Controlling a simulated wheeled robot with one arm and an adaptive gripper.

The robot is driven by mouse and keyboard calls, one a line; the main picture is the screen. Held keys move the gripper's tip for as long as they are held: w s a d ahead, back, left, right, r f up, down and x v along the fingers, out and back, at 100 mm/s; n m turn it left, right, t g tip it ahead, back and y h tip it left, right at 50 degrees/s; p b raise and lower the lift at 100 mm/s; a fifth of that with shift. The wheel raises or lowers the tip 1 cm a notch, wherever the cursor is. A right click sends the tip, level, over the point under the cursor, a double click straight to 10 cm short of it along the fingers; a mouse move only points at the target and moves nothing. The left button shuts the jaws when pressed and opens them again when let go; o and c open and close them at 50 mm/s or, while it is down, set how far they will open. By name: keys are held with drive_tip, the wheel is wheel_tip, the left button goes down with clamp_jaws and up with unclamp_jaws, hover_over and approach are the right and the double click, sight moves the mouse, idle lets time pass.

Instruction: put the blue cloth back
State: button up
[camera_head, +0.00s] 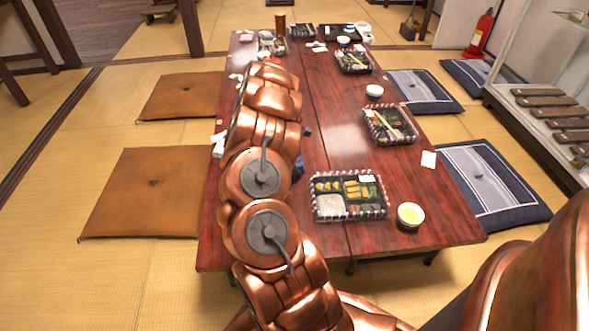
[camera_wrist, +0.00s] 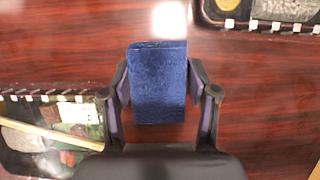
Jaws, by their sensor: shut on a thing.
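The blue cloth (camera_wrist: 158,85) shows in the wrist view as a dark blue folded rectangle. My gripper (camera_wrist: 160,84) is shut on it, with one finger against each long side. The cloth lies over the red-brown wooden table (camera_wrist: 240,75); I cannot tell whether it touches the top. In the head view my copper arm reaches over the left part of the table (camera_head: 325,145) and hides most of the gripper and cloth. A small dark blue patch shows beside the arm there.
In the wrist view, a lunch box with chopsticks (camera_wrist: 40,145) is at lower left and another box (camera_wrist: 265,15) at upper right. The head view shows a near lunch box (camera_head: 348,196), a tea cup (camera_head: 410,215) and a white card (camera_head: 428,159). Cushions (camera_head: 145,193) flank the table.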

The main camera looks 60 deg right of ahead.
wheel_tip(320, 180, down, 3)
drive_tip(key=shift+f+b, duration=0.15)
drive_tip(key=shift+b, duration=0.5)
drive_tip(key=o, duration=1)
drive_tip(key=p+v, duration=0.3)
drive_tip(key=v, duration=0.8)
drive_tip(key=shift+r+p, duration=0.3)
drive_tip(key=shift+p, duration=0.1)
drive_tip(key=shift+w+a+r, duration=0.15)
drive_tip(key=shift+a+r, duration=0.05)
drive_tip(key=shift+r, duration=0.1)
